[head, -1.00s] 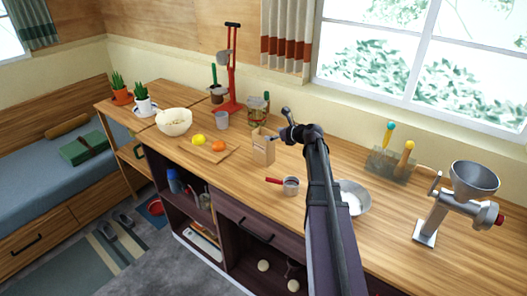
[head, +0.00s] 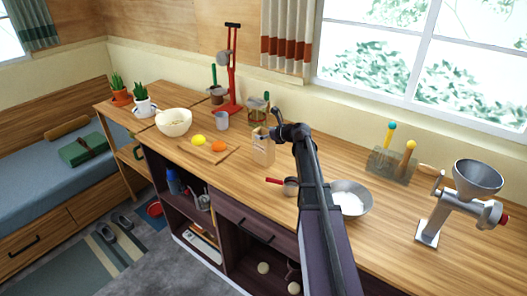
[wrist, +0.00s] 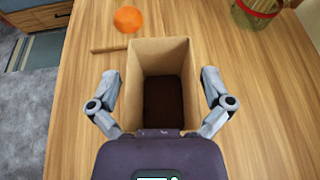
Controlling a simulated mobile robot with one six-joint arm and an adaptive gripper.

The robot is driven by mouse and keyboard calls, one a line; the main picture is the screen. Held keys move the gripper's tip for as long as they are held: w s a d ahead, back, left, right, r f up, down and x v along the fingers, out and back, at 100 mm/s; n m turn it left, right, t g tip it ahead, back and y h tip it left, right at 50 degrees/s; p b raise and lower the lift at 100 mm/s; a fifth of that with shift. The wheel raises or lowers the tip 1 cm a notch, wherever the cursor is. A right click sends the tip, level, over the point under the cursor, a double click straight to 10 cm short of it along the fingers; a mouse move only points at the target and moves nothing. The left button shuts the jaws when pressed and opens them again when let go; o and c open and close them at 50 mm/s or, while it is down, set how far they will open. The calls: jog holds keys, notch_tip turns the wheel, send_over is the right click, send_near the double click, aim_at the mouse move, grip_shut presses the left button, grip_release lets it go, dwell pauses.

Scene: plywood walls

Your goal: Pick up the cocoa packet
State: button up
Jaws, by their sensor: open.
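The cocoa packet (head: 262,150) is a tan, open-topped paper bag standing upright on the wooden counter. In the wrist view the packet (wrist: 160,53) shows from above, with dark brown powder inside. My gripper (wrist: 164,84) is open, with one finger on each side of the packet. Gaps show between the fingers and the packet's walls, and it is not held. In the head view my gripper (head: 273,128) is at the packet's upper right; its fingers are partly hidden there.
A red-handled pot (head: 290,187) and a metal bowl (head: 365,208) are to the right, near my arm.

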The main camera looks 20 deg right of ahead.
dwell(0.4)
jog(key=c, duration=1.1)
jog(key=shift+r, duration=0.25)
notch_tip(320, 180, up, 10)
jog(key=p, duration=1)
jog(key=shift+f, duration=0.25)
